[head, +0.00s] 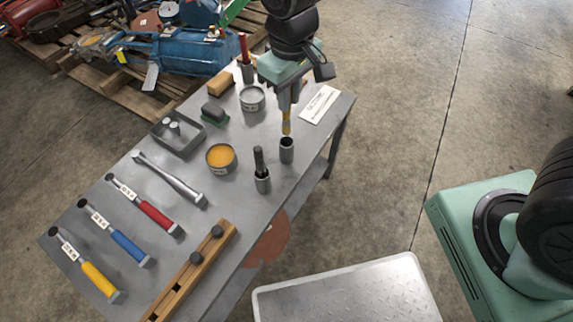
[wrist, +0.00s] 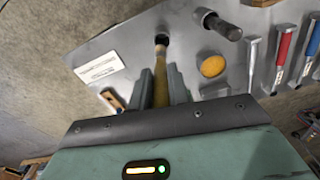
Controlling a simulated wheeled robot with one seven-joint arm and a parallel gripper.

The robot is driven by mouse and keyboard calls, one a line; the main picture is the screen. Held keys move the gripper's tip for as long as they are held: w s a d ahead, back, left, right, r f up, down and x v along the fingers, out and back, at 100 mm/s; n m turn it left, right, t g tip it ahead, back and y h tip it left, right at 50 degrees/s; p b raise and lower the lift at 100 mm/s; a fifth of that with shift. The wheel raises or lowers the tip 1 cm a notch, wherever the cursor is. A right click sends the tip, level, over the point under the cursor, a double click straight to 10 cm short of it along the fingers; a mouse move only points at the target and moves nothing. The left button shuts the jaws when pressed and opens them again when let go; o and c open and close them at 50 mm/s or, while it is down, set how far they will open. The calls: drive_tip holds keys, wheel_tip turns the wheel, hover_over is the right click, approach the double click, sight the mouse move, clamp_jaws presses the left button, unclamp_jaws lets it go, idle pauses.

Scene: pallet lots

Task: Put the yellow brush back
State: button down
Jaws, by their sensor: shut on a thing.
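My gripper (head: 286,104) is shut on the yellow brush (head: 286,123), which hangs roughly upright with its lower end down. In the wrist view the brush (wrist: 160,82) runs out between my two fingers (wrist: 160,90). A small dark cup holder (head: 287,153) stands on the grey table directly beneath it and shows a dark open mouth. The brush end appears just above the rim in the head view. In the wrist view it overlaps the holder mouth (wrist: 162,40), so I cannot tell the exact gap.
A second holder (head: 263,186) with a black-handled tool stands close by at the front left. A red-handled tool (head: 244,48) stands behind. An orange-filled tin (head: 221,158), a grey tin (head: 252,98) and a white card (head: 319,104) are near. Several hammers and tools lie left.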

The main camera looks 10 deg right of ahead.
sight(287, 130)
drive_tip(key=shift+s+a+f, duration=0.15)
drive_tip(key=shift+s, duration=0.05)
wheel_tip(287, 130, down, 9)
drive_tip(key=b, duration=0.2)
drive_tip(key=shift+f+b, duration=0.2)
drive_tip(key=shift+b, duration=0.2)
drive_tip(key=shift+f, duration=0.1)
drive_tip(key=c, duration=1.3)
unclamp_jaws()
